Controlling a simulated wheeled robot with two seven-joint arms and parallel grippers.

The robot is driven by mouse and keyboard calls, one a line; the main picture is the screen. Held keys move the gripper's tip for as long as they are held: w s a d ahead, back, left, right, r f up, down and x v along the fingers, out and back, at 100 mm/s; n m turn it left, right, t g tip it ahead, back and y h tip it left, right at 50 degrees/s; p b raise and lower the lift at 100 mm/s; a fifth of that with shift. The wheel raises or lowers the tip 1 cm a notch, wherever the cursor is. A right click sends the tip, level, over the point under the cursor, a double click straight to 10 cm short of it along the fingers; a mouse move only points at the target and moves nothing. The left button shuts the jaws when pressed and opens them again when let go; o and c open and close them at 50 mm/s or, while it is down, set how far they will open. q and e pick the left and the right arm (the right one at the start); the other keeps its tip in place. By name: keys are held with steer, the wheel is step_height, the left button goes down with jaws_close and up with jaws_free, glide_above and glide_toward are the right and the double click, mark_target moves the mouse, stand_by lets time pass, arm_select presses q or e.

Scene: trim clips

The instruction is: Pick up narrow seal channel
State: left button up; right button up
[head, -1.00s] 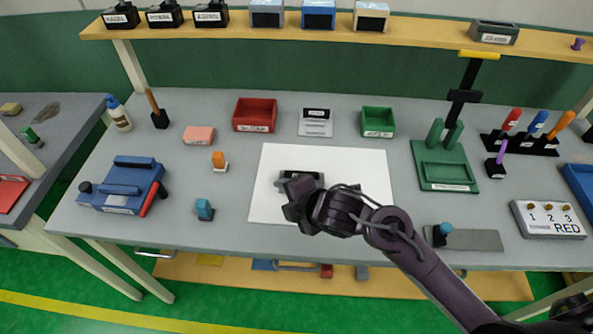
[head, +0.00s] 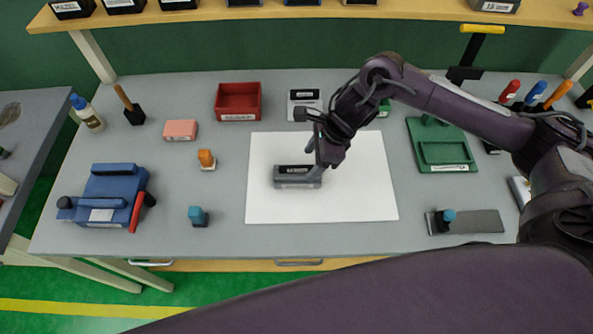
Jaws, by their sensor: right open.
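My right gripper (head: 313,162) reaches in from the upper right. It is open, with its fingers at the right end of the block; I cannot tell whether they touch it. My left gripper is not in view.
A blue fixture (head: 112,193) is at left, a grey plate (head: 474,222) at front right. The sheet's right half is clear.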

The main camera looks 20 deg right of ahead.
mark_target(304, 166)
steer(key=p+x, duration=0.1)
steer(key=x, duration=0.1)
steer(key=p+x, duration=0.1)
steer(key=shift+w+a+f, duration=0.25)
steer(key=shift+a, duration=0.05)
steer(key=shift+w+a+f, duration=0.1)
steer(key=shift+f, duration=0.4)
steer(key=c, duration=0.7)
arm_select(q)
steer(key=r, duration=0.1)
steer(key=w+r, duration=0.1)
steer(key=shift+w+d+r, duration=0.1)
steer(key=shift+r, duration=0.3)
arm_select(e)
steer(key=shift+c, duration=0.5)
